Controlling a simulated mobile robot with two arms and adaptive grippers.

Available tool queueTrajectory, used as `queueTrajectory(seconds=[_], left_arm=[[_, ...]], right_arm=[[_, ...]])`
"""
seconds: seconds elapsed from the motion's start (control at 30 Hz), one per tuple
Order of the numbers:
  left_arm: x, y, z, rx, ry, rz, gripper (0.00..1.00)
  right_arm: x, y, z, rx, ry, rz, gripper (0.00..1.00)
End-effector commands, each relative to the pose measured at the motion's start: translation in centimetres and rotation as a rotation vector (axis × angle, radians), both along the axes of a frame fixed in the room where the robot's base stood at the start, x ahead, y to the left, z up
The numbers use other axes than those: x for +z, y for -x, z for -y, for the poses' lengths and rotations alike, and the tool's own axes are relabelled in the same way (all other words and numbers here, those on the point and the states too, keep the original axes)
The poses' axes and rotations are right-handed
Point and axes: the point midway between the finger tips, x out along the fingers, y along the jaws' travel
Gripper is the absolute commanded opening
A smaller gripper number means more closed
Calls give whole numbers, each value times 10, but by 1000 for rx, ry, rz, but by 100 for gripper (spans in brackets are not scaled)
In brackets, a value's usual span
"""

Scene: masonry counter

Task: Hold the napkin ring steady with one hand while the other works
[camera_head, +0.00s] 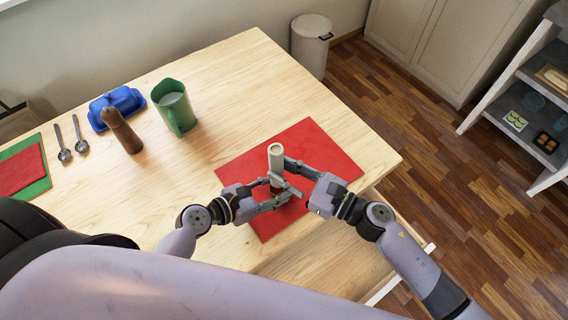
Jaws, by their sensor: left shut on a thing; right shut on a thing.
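A pale grey rolled napkin (276,157) stands upright over the red placemat (325,150). A dark brown band, which looks like the napkin ring (276,189), shows low on the roll, mostly hidden by fingers. My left gripper (271,193) comes in from the left and is shut at the height of the ring, apparently on it. My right gripper (286,176) comes in from the right, slightly higher, and is shut on the roll. The fingers of both grippers are close together and overlap in view. Whether the roll's foot touches the mat is hidden.
A green pitcher (175,112), a brown mill (121,131), a blue butter dish (117,103) and two spoons (70,143) stand or lie farther left on the wooden table (240,75). A red napkin lies on a green mat (40,187).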

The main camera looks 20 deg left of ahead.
Motion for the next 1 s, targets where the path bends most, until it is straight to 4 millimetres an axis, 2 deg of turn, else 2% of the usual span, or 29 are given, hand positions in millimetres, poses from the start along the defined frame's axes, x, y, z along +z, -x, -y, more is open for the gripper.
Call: queueTrajectory(seconds=[0.5, 0.97, 1.0], left_arm=[[0, 0, 0, 0, 0, 0, 14], [0, 0, 0, 0, 0, 0, 14], [0, 0, 0, 0, 0, 0, 14]], right_arm=[[-36, 0, 0, -1, 0, -1, 3], [-41, 0, 0, 0, -1, 0, 3], [-41, 0, 0, 0, -1, 0, 26]])
